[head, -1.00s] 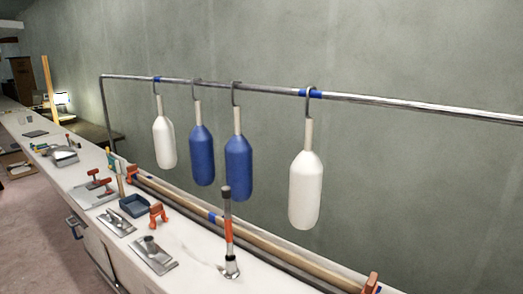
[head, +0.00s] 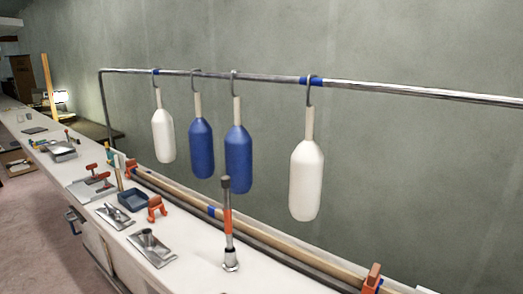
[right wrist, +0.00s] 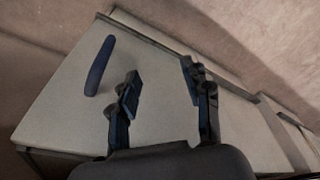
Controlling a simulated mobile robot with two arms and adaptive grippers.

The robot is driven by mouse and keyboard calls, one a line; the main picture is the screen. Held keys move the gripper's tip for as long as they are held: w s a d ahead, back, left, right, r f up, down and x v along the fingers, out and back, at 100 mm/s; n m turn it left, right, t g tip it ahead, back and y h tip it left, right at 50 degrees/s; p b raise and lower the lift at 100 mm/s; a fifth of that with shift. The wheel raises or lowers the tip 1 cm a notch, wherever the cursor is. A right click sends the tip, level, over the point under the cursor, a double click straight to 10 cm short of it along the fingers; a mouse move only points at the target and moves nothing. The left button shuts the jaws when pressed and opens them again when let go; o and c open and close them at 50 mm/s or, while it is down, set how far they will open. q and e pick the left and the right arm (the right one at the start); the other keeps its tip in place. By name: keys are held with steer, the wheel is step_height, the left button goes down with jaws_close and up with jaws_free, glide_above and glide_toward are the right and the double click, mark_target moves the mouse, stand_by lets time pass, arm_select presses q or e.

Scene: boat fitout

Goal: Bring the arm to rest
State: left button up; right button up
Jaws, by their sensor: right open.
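My right gripper (right wrist: 160,85) shows in the right wrist view with its two dark fingers apart and nothing between them. Behind it is a pale panel (right wrist: 62,112) with a dark blue handle (right wrist: 99,65) to the left of the fingers. The gripper looks apart from the handle, though the distance is hard to tell. Neither gripper shows in the head view.
White fenders (head: 306,180) (head: 163,135) and blue fenders (head: 238,160) (head: 201,148) hang from a metal rail (head: 420,91) above the long white bench (head: 190,265). A lever with an orange band (head: 228,222), metal plates (head: 152,247), a blue tray (head: 133,200) and orange clamps (head: 156,208) stand on the bench.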

arm_select(q)
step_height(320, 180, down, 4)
steer(key=b, duration=0.3)
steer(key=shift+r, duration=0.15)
arm_select(e)
steer(key=s+d+f+g, duration=0.1)
steer(key=s+d+f, duration=0.2)
steer(key=s+f, duration=1.3)
step_height(320, 180, down, 4)
steer(key=shift+s+r, duration=0.2)
steer(key=shift+s, duration=0.2)
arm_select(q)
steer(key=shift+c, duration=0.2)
arm_select(e)
steer(key=shift+c, duration=1.1)
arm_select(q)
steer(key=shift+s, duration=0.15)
arm_select(e)
steer(key=shift+w, duration=0.1)
